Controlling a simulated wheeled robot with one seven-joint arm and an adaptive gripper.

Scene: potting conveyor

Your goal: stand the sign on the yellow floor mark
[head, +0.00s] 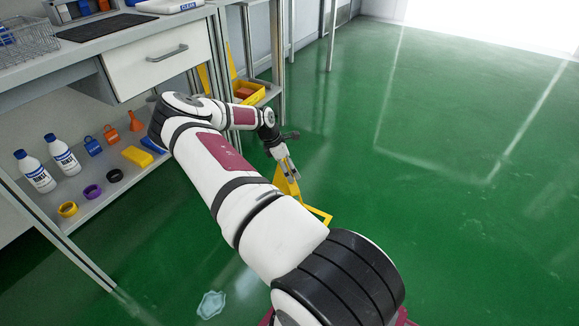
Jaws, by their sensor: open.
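The yellow sign (287,184) stands on the green floor, seemingly upright, just beyond my forearm. Its lower part is hidden behind my arm. The yellow floor mark (322,216) shows as a corner of a painted outline right at the sign's foot. The rest of the mark is hidden by my arm, so I cannot tell whether the sign's base lies wholly inside it. My gripper (287,164) is open at the top of the sign, pointing down. Whether its fingers touch the sign is too small to tell.
A light blue puddle (211,304) lies on the floor at the front. A workbench with a drawer (160,58) and a lower shelf (95,207) of bottles and small items runs along the left. A yellow bin (247,92) stands behind. The floor to the right is clear.

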